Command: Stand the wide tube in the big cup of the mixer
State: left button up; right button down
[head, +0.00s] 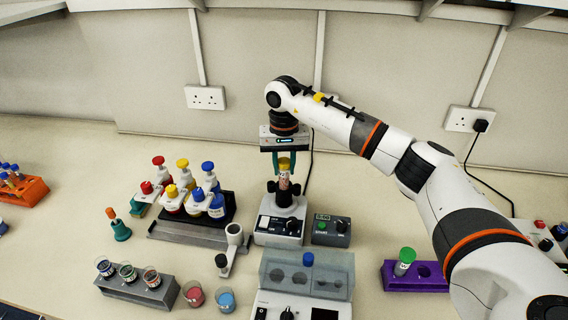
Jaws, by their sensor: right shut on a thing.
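My right gripper (284,172) points down above the mixer and is shut on a wide tube (284,181) with a yellow cap and pinkish contents. The tube is about upright. The mixer (279,228) is a grey and white box with a dark front panel and a dark cup (284,198) on top. The tube's lower end is at the cup's mouth; I cannot tell how far inside it is. My left gripper is not in view.
A grey control box (331,231) stands right of the mixer. A grey-lidded machine (306,275) is in front. A bottle rack (178,231) and a white stand (231,247) are to the left. A purple rack (399,284) with a green-capped tube (404,261) is at right.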

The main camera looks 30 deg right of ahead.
jog(key=shift+f, duration=0.25)
jog(key=c, duration=1)
grip_release()
notch_tip(320, 180, up, 11)
jog(key=b, duration=0.3)
jog(key=shift+r, duration=0.55)
